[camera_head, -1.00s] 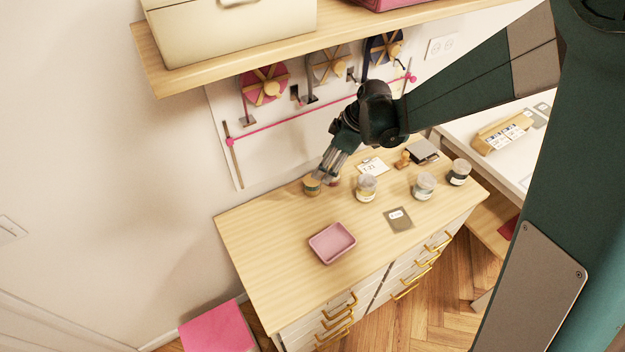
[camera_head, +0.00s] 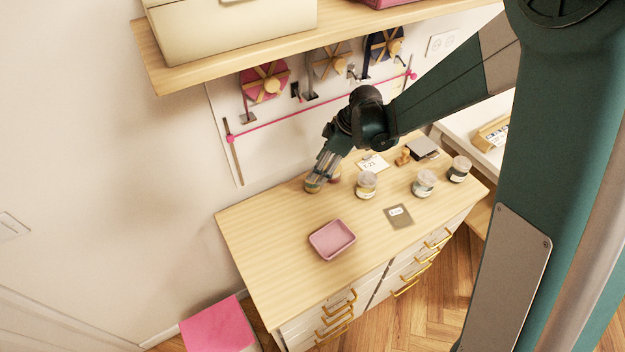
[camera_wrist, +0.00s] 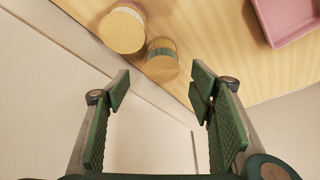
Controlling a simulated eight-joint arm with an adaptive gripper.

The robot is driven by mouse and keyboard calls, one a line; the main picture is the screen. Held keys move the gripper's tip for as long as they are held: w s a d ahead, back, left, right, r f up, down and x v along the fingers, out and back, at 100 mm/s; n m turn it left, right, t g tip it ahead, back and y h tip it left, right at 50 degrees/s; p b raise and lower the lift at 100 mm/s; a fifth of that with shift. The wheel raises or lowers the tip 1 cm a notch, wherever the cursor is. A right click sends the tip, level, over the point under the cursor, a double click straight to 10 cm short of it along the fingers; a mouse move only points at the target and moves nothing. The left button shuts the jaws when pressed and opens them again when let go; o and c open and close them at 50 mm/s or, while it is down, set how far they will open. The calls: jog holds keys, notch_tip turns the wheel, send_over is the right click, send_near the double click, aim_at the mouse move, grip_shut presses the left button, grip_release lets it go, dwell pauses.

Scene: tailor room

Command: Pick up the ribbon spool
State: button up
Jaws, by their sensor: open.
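A small wooden ribbon spool with a green band (camera_wrist: 162,60) stands on the wooden cabinet top, and it also shows in the head view (camera_head: 312,187), partly hidden by my gripper. A second spool with a reddish band (camera_wrist: 123,28) stands close beside it; in the head view (camera_head: 335,177) it is mostly hidden behind my gripper. My gripper (camera_wrist: 161,84) is open and empty. In the wrist view the green-banded spool lies just past the fingertips, roughly centred between them. In the head view my gripper (camera_head: 318,176) reaches down to that spool; whether it touches cannot be told.
A pink tray (camera_head: 332,239) lies at the front of the cabinet top (camera_head: 270,235). Several jars, including one with a yellow label (camera_head: 366,186), stand to the right, with a dark card (camera_head: 398,216). A shelf (camera_head: 230,62) and wall-mounted reels (camera_head: 265,82) are above.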

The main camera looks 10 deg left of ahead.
jog(key=shift+f, duration=0.1)
dwell(0.3)
jog(key=shift+x, duration=2.6)
jog(key=shift+s, duration=0.15)
jog(key=c, duration=1)
